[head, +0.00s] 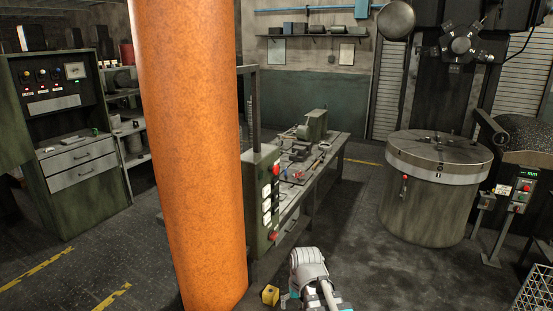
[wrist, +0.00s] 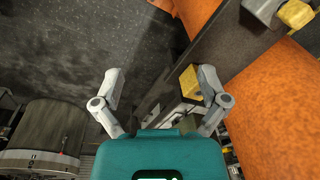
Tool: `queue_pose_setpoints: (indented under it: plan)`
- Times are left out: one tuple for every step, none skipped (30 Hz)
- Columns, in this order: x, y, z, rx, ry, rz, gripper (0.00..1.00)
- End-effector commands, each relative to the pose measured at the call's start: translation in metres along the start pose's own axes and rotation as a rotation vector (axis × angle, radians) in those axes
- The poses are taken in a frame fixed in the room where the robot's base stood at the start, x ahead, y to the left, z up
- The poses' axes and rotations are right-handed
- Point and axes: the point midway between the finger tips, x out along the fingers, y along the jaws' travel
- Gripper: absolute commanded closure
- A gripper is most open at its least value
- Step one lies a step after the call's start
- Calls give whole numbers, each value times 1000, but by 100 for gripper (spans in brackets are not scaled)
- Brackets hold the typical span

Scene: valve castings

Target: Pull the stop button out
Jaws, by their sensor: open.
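Several red buttons show in the head view, and I cannot tell which is the stop button. The green control panel (head: 262,205) has a red button high up (head: 276,170) and another red button low down (head: 273,236). A pedestal box at the right also has a red button (head: 526,188). A small yellow box (head: 270,295) is low in the head view, beside my arm. In the wrist view, my gripper (wrist: 160,82) is open, fingers wide apart with nothing held. A yellow block (wrist: 190,83) shows just inside the right finger; whether they touch is unclear.
A thick orange post (head: 190,150) stands close at left centre. A workbench (head: 335,150) extends behind the panel. A round machine table (head: 438,195) stands at the right, a green console (head: 75,140) at the left. Dark floor (head: 370,260) lies open between bench and round table.

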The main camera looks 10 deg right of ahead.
Motion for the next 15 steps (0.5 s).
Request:
queue_pose_setpoints:
  plan:
    - [-16,-2,-8,18,5,-15,7]
    - [-20,-4,-10,29,7,-25,7]
    - [-26,-6,-15,49,10,-41,7]
    - [-29,-7,-19,64,12,-53,7]
    - [-34,-8,-23,81,14,-68,7]
    - [-39,-10,-29,107,17,-90,7]
    - [-43,-12,-34,132,19,-110,7]
    - [-47,-14,-41,158,21,-133,7]
    - [-53,-17,-51,201,24,-170,7]
    - [-56,-19,-58,237,24,-199,7]
    - [-59,-20,-65,272,23,-228,7]
    - [-62,-23,-74,320,22,-269,7]
    - [-64,-24,-81,356,20,-299,7]
    - [-66,-26,-88,392,18,-330,7]
    - [-70,-28,-98,442,12,-373,7]
